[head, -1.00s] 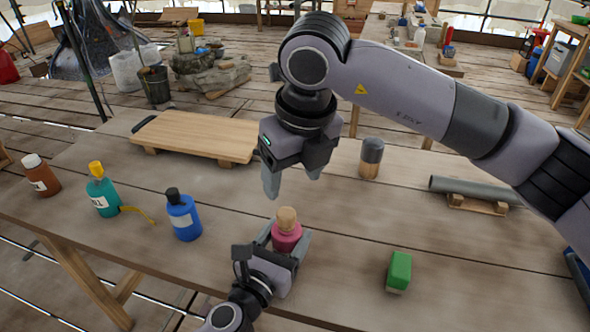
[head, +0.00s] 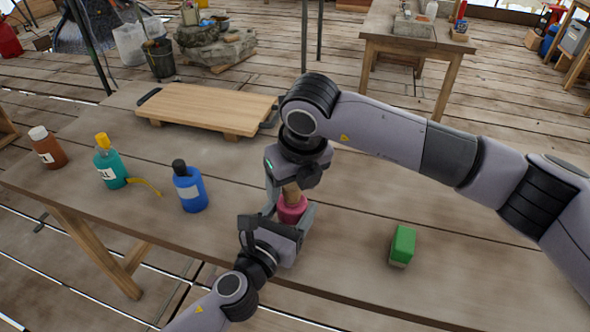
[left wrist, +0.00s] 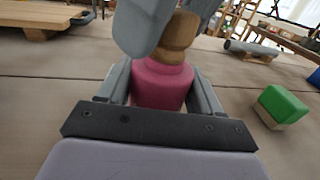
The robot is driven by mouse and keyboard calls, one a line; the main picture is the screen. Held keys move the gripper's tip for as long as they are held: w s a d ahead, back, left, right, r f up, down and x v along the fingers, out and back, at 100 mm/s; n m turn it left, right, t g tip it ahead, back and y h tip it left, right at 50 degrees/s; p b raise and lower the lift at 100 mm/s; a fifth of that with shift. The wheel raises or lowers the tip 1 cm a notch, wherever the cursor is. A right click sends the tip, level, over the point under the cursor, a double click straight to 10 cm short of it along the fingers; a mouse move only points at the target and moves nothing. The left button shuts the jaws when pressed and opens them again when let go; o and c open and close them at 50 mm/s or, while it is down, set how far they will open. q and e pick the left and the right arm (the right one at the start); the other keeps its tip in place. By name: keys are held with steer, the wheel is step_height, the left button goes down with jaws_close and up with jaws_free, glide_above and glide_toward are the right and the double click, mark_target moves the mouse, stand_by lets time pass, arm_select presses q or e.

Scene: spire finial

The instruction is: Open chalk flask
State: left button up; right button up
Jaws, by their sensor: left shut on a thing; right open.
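The pink flask (head: 292,210) stands on the table near its front edge, with a tan cork-like stopper (head: 291,191) in its neck. The flask (left wrist: 162,84) and stopper (left wrist: 176,38) show larger in the left wrist view. My left gripper (head: 289,213) is shut on the flask body, one finger on each side. My right gripper (head: 288,188) comes down from above, open, with its fingers on either side of the stopper. Its near finger hides part of the stopper in the left wrist view, so I cannot tell whether it touches.
A blue bottle (head: 189,188), a teal bottle (head: 110,165) and a brown bottle (head: 47,150) stand to the left. A wooden board (head: 205,108) lies behind. A green block (head: 402,244) sits at right, with bare table around it.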

mark_target(292, 185)
steer(key=shift+f, duration=0.25)
jaws_close()
steer(key=shift+r, duration=0.1)
stand_by(0.4)
steer(key=shift+r, duration=1)
steer(key=shift+r, duration=2)
arm_select(q)
steer(key=o, duration=1.6)
